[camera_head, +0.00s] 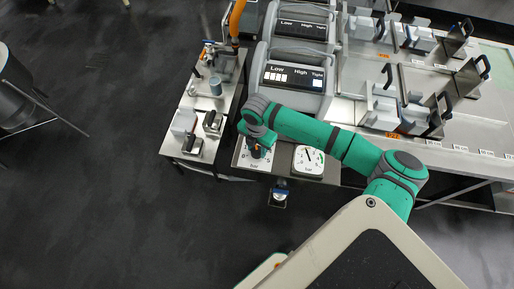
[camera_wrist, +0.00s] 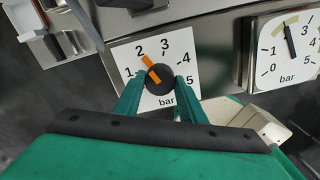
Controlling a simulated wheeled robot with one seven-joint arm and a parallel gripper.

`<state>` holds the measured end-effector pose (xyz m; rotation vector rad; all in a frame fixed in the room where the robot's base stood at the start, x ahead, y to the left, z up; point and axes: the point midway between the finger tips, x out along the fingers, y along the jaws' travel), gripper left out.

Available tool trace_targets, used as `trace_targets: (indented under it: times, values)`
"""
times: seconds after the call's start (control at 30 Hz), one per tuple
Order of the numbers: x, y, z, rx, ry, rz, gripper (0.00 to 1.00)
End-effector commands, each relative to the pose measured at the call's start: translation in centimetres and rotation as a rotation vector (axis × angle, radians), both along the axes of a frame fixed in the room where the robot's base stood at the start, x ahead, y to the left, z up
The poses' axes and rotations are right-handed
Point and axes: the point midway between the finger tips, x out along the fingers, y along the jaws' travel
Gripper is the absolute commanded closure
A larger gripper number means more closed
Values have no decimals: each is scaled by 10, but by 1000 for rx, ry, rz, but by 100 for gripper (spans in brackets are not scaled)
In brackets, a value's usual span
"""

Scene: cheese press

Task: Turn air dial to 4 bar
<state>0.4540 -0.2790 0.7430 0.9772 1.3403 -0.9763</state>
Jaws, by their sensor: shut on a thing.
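The air dial is a round black knob (camera_wrist: 159,88) with an orange pointer, on a white plate (camera_wrist: 120,53) marked 1 to 5 and "bar". In the wrist view the pointer aims up and left, close to the 2. My gripper (camera_wrist: 159,82) is shut on the knob, one green finger on each side. A white pressure gauge (camera_wrist: 272,60) marked in bar sits right of the dial. Its black needle points nearly straight up, slightly left.
The gauge also shows in the head view (camera_head: 308,161). A metal side table (camera_head: 177,140) with small devices stands left of the dial. Grey press units with Low-High-Tight panels (camera_head: 293,78) stand behind. A long metal bench (camera_head: 432,150) is at the right.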

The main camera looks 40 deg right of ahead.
Motion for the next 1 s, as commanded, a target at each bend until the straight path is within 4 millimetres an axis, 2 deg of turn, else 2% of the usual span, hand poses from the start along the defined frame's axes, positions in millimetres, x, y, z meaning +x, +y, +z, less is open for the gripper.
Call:
trace_targets:
  times: [0.37, 1.0]
  values:
    - [0, 0, 0, 1, 1, -123, 86]
    - [0, 0, 0, 1, 1, -706, 86]
